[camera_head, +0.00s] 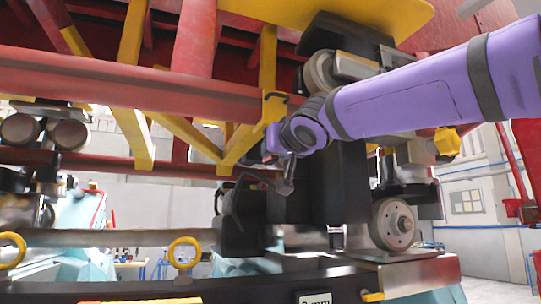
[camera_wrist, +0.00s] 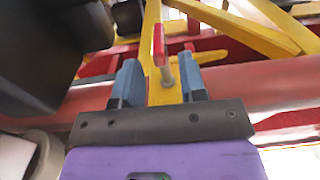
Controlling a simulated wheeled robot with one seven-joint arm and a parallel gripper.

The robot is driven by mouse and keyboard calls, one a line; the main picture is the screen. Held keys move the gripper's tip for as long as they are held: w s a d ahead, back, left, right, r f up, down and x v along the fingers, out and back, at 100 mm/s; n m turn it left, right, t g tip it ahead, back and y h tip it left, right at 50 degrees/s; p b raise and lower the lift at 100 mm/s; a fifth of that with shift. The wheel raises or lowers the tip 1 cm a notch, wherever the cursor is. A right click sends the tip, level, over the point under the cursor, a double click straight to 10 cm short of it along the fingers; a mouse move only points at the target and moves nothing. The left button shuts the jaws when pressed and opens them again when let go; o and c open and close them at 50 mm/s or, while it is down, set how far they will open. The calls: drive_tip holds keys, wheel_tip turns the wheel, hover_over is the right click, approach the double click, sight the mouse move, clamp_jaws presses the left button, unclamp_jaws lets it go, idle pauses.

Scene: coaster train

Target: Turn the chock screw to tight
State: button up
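My gripper (camera_wrist: 160,84) is open in the wrist view, with its two blue-grey fingers apart. Beyond and between the fingers stands a short silver rod (camera_wrist: 167,75) with a red bar (camera_wrist: 158,44) at its upper end, in front of a yellow beam. It may be the chock screw, but I cannot tell for sure. No contact between fingers and rod is visible. In the head view my gripper (camera_head: 285,183) is small and dark, below the red and yellow frame and beside a black block; the rod cannot be made out there.
A red beam (camera_head: 130,88) and yellow braces (camera_head: 182,130) close in from above. A black block (camera_head: 342,190) and a grey wheel (camera_head: 393,223) stand to the right. Yellow rings (camera_head: 184,252) rise along the front edge. A dark body (camera_wrist: 45,55) fills the wrist view's upper left.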

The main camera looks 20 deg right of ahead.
drive_tip(key=shift+w, duration=2.3)
drive_tip(key=shift+a, duration=0.1)
clamp_jaws()
